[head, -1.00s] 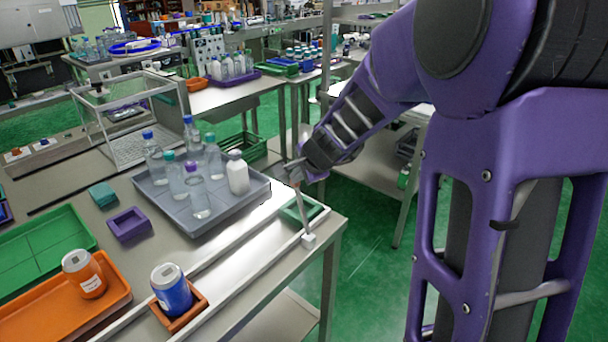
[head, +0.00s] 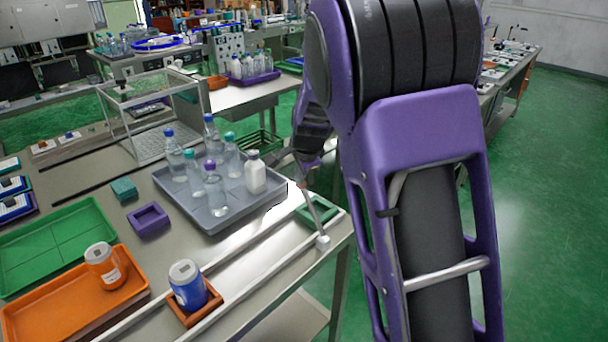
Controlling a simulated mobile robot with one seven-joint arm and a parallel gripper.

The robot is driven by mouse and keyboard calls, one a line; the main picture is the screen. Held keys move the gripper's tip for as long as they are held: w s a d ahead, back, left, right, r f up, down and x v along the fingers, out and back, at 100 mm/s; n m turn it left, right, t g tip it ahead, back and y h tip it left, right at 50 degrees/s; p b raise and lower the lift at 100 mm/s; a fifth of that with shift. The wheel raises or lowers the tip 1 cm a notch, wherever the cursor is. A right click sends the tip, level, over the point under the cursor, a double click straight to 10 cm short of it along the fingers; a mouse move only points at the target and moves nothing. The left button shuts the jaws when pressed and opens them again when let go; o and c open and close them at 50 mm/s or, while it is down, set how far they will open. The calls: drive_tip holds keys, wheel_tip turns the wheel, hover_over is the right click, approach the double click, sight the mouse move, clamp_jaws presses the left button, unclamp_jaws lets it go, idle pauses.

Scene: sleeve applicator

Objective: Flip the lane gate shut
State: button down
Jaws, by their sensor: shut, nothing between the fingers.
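The lane (head: 255,262) runs between two pale rails along the table's front edge. The gate appears to be a thin grey rod rising from a white block (head: 323,242) at the lane's right end. The rod (head: 313,212) stands raised and leans up and to the left, not lying across the lane. My gripper (head: 303,180) is shut at the rod's upper end, with nothing visible held. Its fingertips are small and partly hidden, so I cannot tell whether they touch the rod.
A blue can (head: 187,284) sits in an orange square holder (head: 203,311) at the lane's near end. A green square holder (head: 326,212) lies near the far end. A grey tray (head: 225,222) of bottles stands left of my gripper. An orange tray (head: 60,317) holds another can.

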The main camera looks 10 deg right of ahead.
drive_tip(key=shift+g+h, duration=0.4)
drive_tip(key=shift+g, duration=0.3)
drive_tip(key=w+a+f, duration=0.2)
drive_tip(key=f, duration=0.2)
drive_tip(key=w+a+f+b, duration=0.1)
drive_tip(key=w+a+f, duration=0.1)
drive_tip(key=w+f, duration=0.1)
drive_tip(key=w+a+f+b, duration=0.1)
drive_tip(key=w+a+f, duration=0.1)
drive_tip(key=f, duration=0.3)
drive_tip(key=shift+w+a, duration=0.3)
drive_tip(key=shift+w, duration=0.3)
drive_tip(key=shift+r, duration=0.1)
